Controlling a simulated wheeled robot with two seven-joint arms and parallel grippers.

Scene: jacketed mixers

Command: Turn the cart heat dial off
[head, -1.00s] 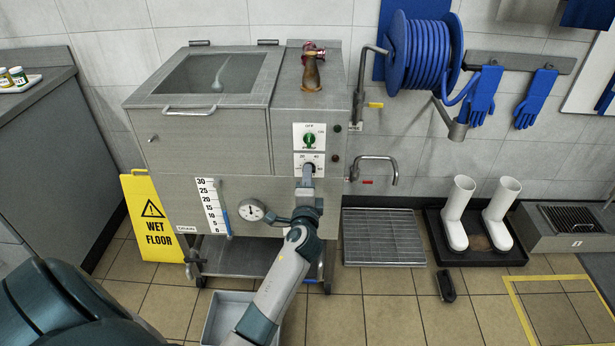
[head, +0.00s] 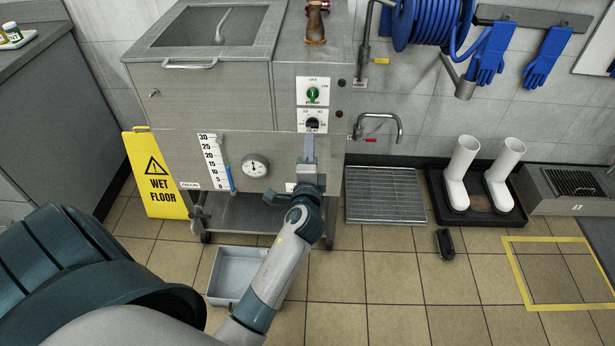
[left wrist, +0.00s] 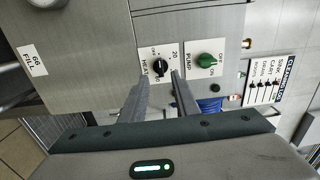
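The heat dial (head: 312,124) is a black knob on a white plate marked HEAT, on the steel machine's front below the green pump dial (head: 313,94). My left gripper (head: 309,146) is just below the heat dial in the head view. In the left wrist view the heat dial (left wrist: 160,67) lies just beyond and between the fingertips of the left gripper (left wrist: 159,80). The fingers are apart, with a clear gap, and appear not to touch the dial. The dial's exact setting is too small to read surely. My right gripper is not in view.
A round gauge (head: 255,165) and a level scale (head: 213,162) are left of my arm. A grey bin (head: 228,275) stands on the floor. A tap (head: 380,122) and floor grate (head: 384,195) are at right. A yellow wet-floor sign (head: 156,175) stands left.

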